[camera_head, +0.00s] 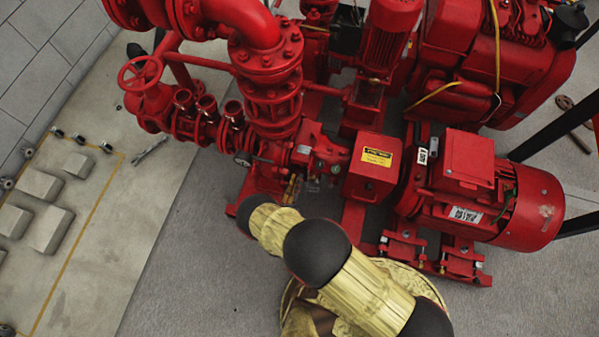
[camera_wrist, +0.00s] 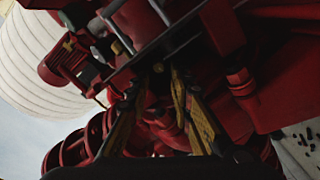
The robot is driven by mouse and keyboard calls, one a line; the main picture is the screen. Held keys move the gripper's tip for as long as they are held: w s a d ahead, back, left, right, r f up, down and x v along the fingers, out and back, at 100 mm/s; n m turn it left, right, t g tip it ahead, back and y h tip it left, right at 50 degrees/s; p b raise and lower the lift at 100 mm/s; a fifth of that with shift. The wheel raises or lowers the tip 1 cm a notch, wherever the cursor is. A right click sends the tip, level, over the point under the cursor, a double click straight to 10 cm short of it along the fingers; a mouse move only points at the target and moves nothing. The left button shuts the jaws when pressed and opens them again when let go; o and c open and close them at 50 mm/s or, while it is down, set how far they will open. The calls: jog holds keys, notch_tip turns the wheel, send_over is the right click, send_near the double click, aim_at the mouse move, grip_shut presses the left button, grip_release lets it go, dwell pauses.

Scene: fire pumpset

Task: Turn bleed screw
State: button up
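My gripper (camera_head: 292,188) reaches in at the lower front of the red pump, left of the red coupling guard with the yellow label. In the wrist view my gripper (camera_wrist: 157,84) shows two yellow-and-black fingers standing apart, with red pump casing visible between them. A small brass-coloured fitting (camera_wrist: 158,68) shows just beyond the fingertips, close to the gap; I cannot tell whether it is the bleed screw or whether a finger touches it. Another brass fitting (camera_wrist: 117,47) lies up and left of it. In the head view the bleed screw cannot be made out near my gripper.
The red pump pipework (camera_head: 270,90) rises close behind my gripper. The coupling guard (camera_head: 373,165) and red motor (camera_head: 485,195) stand to the right. A handwheel valve (camera_head: 140,74) is at the left. Grey floor (camera_head: 200,260) is clear at the lower left.

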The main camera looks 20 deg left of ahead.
jog(key=shift+s+d, duration=0.1)
jog(key=shift+s, duration=1)
